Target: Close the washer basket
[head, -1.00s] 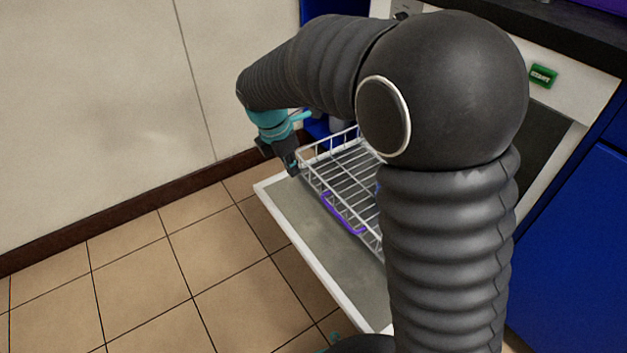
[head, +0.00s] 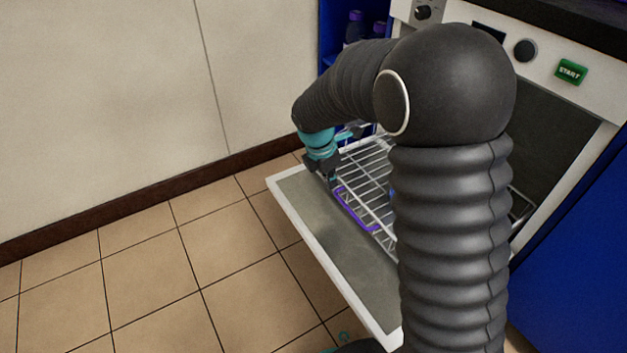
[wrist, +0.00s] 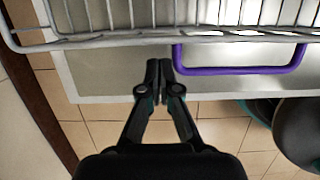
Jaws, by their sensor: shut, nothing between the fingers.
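The white wire washer basket (head: 368,172) lies pulled out over the washer's lowered door (head: 318,232). Its purple handle (head: 352,210) is on the front edge. In the wrist view the basket's front rail (wrist: 110,41) crosses the top, with the purple handle (wrist: 240,70) to the right of my fingers. My gripper (wrist: 159,66) is shut and empty, its fingertips just in front of the rail. I cannot tell whether they touch it. In the head view my gripper (head: 331,180) is at the basket's front left corner. My arm hides the basket's right part.
The washer's front panel has a green START button (head: 570,72) and a dark knob (head: 525,50). A blue cabinet (head: 585,235) stands to the right. Bottles (head: 355,27) stand in a blue shelf at the back. The tiled floor (head: 150,270) at left is clear.

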